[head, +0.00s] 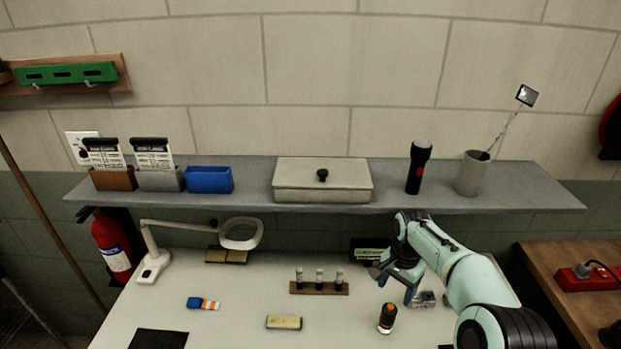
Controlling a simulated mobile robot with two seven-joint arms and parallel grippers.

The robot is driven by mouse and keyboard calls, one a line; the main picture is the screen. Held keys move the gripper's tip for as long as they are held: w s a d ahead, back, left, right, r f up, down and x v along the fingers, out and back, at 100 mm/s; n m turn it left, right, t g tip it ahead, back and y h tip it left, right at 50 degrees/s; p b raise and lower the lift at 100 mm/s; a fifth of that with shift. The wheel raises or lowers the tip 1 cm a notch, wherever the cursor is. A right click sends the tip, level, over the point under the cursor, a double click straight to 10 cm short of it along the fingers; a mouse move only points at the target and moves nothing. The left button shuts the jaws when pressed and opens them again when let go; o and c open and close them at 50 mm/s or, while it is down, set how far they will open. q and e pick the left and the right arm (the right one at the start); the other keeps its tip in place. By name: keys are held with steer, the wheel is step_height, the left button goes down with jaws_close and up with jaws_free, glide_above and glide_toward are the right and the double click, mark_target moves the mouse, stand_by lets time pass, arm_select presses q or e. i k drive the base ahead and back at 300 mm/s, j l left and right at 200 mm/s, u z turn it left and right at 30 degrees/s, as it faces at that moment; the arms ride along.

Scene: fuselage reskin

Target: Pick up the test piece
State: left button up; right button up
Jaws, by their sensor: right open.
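No object is clearly marked as the test piece. A small silvery metal piece (425,299) lies on the white worktable (240,333), just right of my right gripper; it is too small to make out fully. A tan block (284,322) lies at the front middle of the table. My right gripper (393,284) is open and empty, with its fingers pointing down over the right part of the table. My left gripper is not in view.
A rack with three vials (319,288) stands left of my right gripper, an orange-topped bottle (387,318) in front of it. A dark display box (368,251) is behind. A magnifier lamp (241,234) stands at left. A grey shelf (400,200) overhangs the table's back.

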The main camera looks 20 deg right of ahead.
mark_target(285, 323)
steer(key=k+j, duration=0.25)
steer(key=k, duration=0.25)
steer(key=k+j, duration=0.2)
steer(key=k, duration=0.25)
